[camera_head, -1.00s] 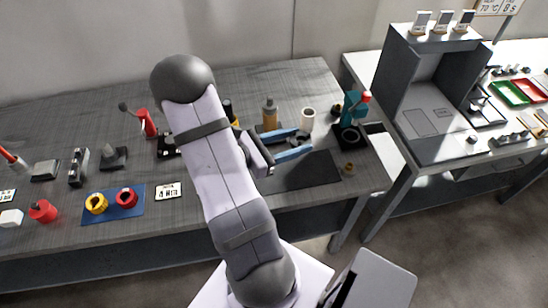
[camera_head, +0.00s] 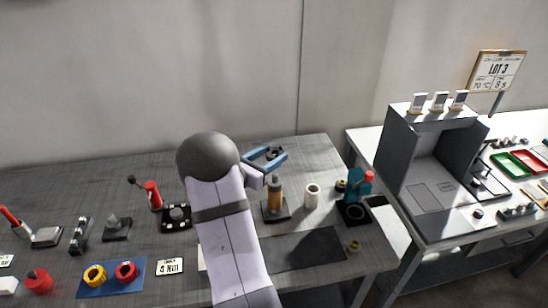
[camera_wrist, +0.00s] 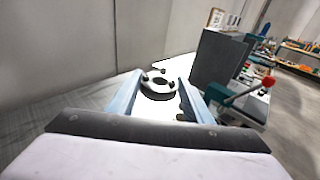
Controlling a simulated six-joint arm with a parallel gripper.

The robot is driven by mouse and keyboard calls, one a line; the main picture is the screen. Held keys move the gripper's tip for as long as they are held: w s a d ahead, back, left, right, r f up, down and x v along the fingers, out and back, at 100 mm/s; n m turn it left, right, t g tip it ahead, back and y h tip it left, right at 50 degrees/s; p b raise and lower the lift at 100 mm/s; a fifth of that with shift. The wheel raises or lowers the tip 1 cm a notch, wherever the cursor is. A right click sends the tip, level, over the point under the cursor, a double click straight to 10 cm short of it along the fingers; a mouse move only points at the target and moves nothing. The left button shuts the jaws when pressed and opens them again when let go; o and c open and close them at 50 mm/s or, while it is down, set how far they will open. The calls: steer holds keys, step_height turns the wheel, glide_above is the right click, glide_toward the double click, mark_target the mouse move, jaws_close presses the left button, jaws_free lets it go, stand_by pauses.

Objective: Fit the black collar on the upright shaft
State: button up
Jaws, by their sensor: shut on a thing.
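The black collar (camera_head: 272,153) is held between the blue fingers of my gripper (camera_head: 270,158), above the bench. In the wrist view the dark ring-shaped collar (camera_wrist: 157,86) sits between the fingertips (camera_wrist: 158,92), its hole partly visible. The upright shaft, a tan cylinder with a grey top (camera_head: 275,190), stands on a dark square base (camera_head: 283,214). In the head view the collar appears just above the shaft's top, with a gap between them. Whether it is in line with the shaft in depth, I cannot tell. I cannot make out the shaft in the wrist view.
A white cylinder (camera_head: 312,196) stands right of the shaft, then a teal press with a red knob (camera_head: 359,186). A dark mat (camera_head: 305,250) lies in front. A black fixture (camera_head: 177,218) and a red-bodied lever tool (camera_head: 153,195) are on the left.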

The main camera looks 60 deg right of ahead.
mark_target(273, 178)
stand_by(0.4)
steer(key=shift+f+b, duration=2.8)
steer(key=shift+b, duration=0.1)
steer(key=shift+b, duration=0.6)
steer(key=shift+f, duration=0.25)
steer(key=shift+f+b, duration=0.35)
steer(key=shift+b, duration=0.2)
steer(key=shift+f+b, duration=1.55)
steer(key=shift+f, duration=0.1)
steer(key=o, duration=1.4)
steer(key=shift+c, duration=0.2)
